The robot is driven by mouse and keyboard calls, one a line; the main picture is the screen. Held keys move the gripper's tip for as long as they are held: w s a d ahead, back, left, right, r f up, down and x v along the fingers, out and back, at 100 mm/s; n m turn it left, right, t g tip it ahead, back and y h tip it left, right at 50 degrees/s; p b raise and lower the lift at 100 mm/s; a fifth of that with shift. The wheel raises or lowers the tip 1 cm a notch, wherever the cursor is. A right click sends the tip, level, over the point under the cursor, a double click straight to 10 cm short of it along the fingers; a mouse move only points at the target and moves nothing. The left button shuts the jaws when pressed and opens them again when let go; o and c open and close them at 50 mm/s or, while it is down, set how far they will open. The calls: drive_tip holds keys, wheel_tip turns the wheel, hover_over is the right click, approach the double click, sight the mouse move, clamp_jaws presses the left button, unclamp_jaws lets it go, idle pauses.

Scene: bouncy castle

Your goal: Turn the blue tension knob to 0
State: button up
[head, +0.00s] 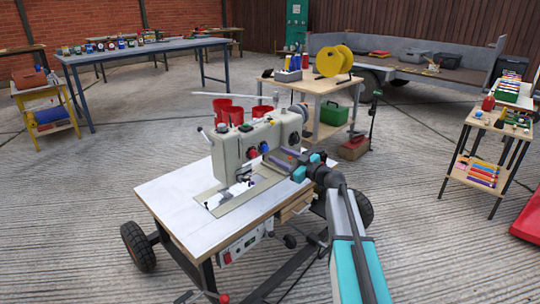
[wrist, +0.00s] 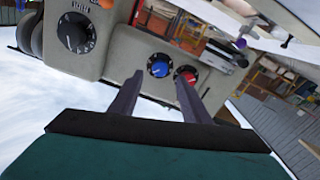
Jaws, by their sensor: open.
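The blue tension knob (wrist: 160,66) sits on the grey face of the sewing machine (wrist: 120,50), on a dark round dial with pale marks. Its setting is too small to read. A red knob (wrist: 187,74) is just right of it in the wrist view. My gripper (wrist: 159,80) is open and empty, its two dark fingers pointing at the machine face. The blue knob shows between the fingertips; the right fingertip overlaps the lower edge of the red knob. Contact cannot be told.
A black dial (wrist: 76,33) is on the same machine, left in the wrist view. The machine stands on a white-topped wheeled table (head: 170,200). A wooden cart (head: 330,88) with a yellow reel stands farther back. Open concrete floor lies left.

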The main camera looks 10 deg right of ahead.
sight(267, 149)
drive_tip(key=shift+b+x, duration=1.05)
drive_tip(key=shift+x, duration=2)
drive_tip(key=c, duration=1)
